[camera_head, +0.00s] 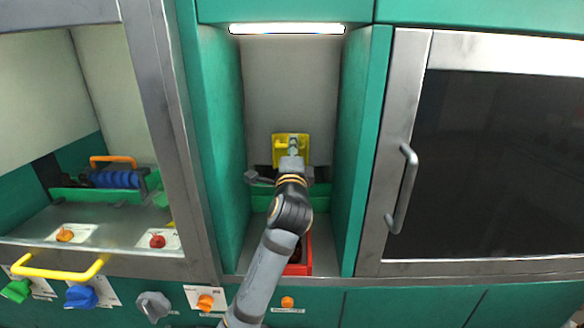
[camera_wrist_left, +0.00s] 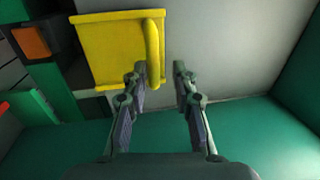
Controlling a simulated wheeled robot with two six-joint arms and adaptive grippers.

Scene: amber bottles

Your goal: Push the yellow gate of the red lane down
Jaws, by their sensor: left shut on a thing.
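The yellow gate (camera_head: 278,150) stands at the back of the narrow green bay. In the left wrist view, the yellow gate (camera_wrist_left: 105,50) is a square panel with a yellow loop handle (camera_wrist_left: 153,45) at its right side. My left gripper (camera_head: 291,146) reaches up to the gate. A red bin or lane end (camera_head: 306,258) shows low in the bay, partly hidden by my arm. My right gripper is out of view.
Green side walls (camera_head: 355,150) stand close on both sides of the bay. A steel-framed dark door with a handle (camera_head: 402,188) is at the right. At the left are an open compartment, a yellow bar handle (camera_head: 60,273) and several knobs.

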